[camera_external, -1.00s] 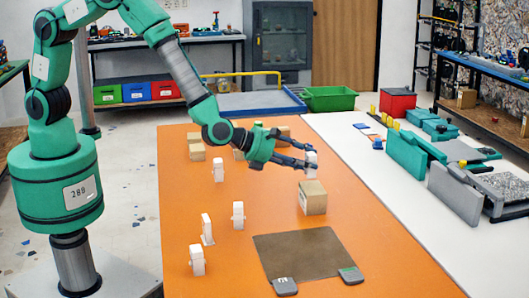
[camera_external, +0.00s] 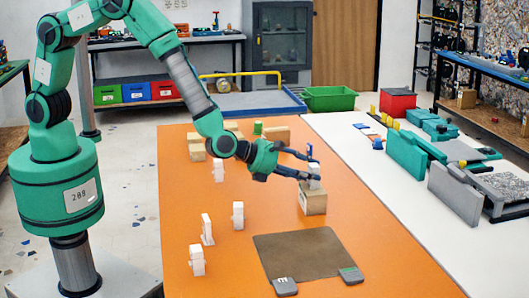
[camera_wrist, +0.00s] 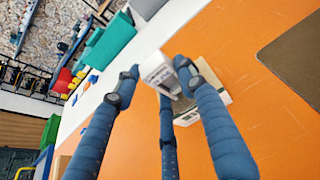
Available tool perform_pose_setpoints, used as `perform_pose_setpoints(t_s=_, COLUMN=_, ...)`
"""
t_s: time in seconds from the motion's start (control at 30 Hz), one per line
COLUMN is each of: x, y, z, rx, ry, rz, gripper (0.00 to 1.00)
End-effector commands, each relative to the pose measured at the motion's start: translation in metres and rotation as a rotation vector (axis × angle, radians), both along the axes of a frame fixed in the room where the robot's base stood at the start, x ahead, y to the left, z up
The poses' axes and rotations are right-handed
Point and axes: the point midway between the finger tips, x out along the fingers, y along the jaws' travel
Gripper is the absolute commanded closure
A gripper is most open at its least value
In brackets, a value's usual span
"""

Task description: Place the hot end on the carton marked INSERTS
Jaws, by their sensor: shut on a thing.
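The hot end (camera_external: 313,184), a small white part, is held in my gripper (camera_external: 314,167) at the top of a brown carton (camera_external: 313,204). In the wrist view the white part (camera_wrist: 155,69) sits between my blue fingers, with the carton (camera_wrist: 222,97) behind it. The carton has a pale label on its side, but its lettering is too small to read. Whether the hot end touches the carton top, I cannot tell. My fingers hide part of both.
Several white parts, one of them at the front (camera_external: 197,260), stand on the orange table's left side. More cartons (camera_external: 275,134) sit at the far end. A brown mat (camera_external: 305,255) lies in front of the carton. The orange surface right of the carton is clear.

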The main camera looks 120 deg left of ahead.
Motion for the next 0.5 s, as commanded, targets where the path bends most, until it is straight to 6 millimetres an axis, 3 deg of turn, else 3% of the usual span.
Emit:
perform_pose_setpoints(t_s=0.37, x=0.0002, y=0.0, z=-0.0025, rx=0.001, ry=-0.001, rz=0.0, gripper=0.87)
perform_pose_setpoints(t_s=0.4, x=0.0, y=-0.0001, z=-0.0027, rx=0.0, ry=0.0, rz=0.0, gripper=0.56)
perform_pose_setpoints(t_s=0.5, x=0.0, y=-0.0001, z=-0.0019, rx=0.0, ry=0.0, rz=0.0, gripper=0.52)
